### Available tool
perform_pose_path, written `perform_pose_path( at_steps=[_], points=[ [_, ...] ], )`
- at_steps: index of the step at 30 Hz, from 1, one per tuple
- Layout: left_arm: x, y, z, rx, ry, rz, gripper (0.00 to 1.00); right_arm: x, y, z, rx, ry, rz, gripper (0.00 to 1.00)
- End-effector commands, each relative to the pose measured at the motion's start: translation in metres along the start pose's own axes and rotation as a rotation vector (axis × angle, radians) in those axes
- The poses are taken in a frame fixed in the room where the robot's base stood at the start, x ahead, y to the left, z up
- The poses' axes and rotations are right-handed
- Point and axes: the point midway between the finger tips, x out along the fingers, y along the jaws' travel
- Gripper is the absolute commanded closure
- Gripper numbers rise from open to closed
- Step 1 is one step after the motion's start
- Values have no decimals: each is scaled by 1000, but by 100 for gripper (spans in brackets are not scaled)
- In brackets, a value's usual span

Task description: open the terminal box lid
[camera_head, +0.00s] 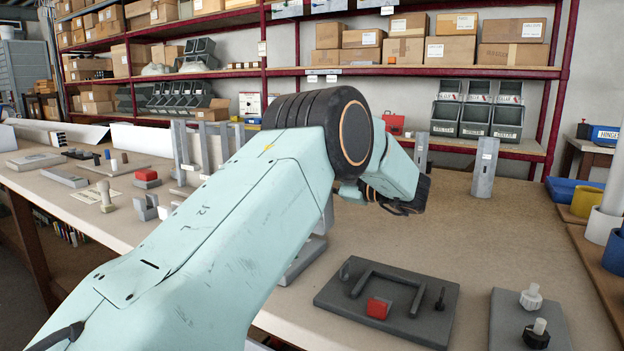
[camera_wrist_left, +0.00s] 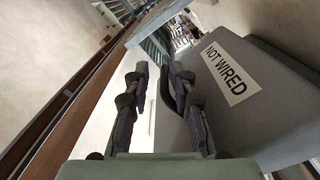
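In the left wrist view, a grey box-like body (camera_wrist_left: 270,85) with a white "NOT WIRED" label (camera_wrist_left: 224,72) fills the right side. It appears to be the terminal box; I cannot tell its lid from its body or whether the lid is open. My left gripper (camera_wrist_left: 157,72) has its two dark fingers apart, with a pale surface visible between them. The right-hand finger is close beside the grey edge; contact cannot be told. In the head view my left arm covers the middle of the bench, and its fingers and the labelled box are not visible. My right gripper is not in view.
A dark grey plate (camera_head: 330,293) with a handle bar and red block (camera_head: 378,308) lies at the front. Another plate (camera_head: 507,322) with knobs is to its right. A grey post (camera_head: 484,168) stands behind. Bench space between plate and post is clear.

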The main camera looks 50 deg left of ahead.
Motion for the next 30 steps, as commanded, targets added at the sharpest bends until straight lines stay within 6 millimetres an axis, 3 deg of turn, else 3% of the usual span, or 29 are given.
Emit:
perform_pose_path(
  at_steps=[3,14,30],
  points=[
    [-1,-1,0,1,0,0,68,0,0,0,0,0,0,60],
    [-8,-4,0,6,-1,0,68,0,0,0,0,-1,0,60],
    [-104,-3,1,4,-1,2,68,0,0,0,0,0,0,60]
  ],
)
